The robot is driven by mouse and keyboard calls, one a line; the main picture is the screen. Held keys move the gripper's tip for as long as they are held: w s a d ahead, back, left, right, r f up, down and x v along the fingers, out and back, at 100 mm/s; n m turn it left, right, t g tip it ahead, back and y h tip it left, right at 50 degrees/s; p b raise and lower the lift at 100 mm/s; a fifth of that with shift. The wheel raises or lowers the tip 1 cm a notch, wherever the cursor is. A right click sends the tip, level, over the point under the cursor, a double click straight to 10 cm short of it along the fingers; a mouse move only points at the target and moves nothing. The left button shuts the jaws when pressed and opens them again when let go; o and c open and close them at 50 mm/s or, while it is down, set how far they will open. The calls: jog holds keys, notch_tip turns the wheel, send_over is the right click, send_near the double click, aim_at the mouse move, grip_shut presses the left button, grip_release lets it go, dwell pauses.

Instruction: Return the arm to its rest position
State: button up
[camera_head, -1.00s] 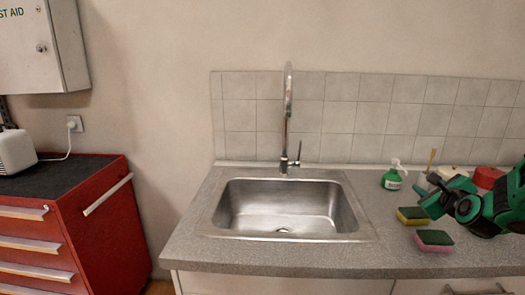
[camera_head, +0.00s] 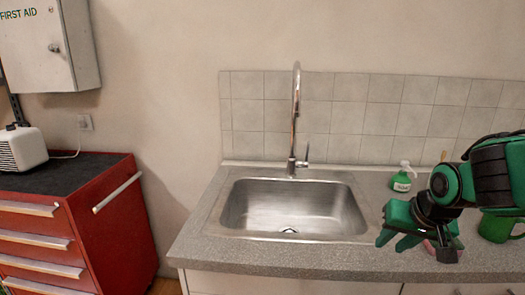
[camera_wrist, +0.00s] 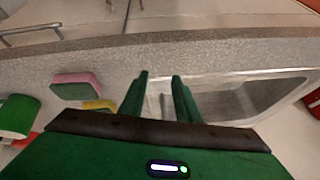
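My gripper (camera_head: 389,243), green with two fingers, hangs above the counter just right of the sink, at the front of my green and black arm. In the wrist view the two fingers (camera_wrist: 160,78) stand apart with nothing between them. The gripper is open and empty. The arm is bent and reaches in from the right edge of the head view, hiding part of the counter behind it.
The steel sink (camera_head: 292,208) with its tall tap (camera_head: 296,115) lies left of the gripper. A pink and green sponge (camera_wrist: 75,86), a yellow sponge (camera_wrist: 98,105), a green mug (camera_head: 497,226) and a green spray bottle (camera_head: 402,180) stand nearby. A red drawer cabinet (camera_head: 120,225) is at left.

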jog(key=s+d+f+m+g, duration=0.1)
jog(key=s+d+g, duration=0.2)
jog(key=s, duration=0.7)
jog(key=s+d+m+g, duration=0.2)
jog(key=s+d, duration=0.5)
jog(key=s, duration=0.3)
jog(key=shift+s+f+g, duration=0.35)
jog(key=shift+g, duration=0.05)
jog(key=shift+d, duration=0.1)
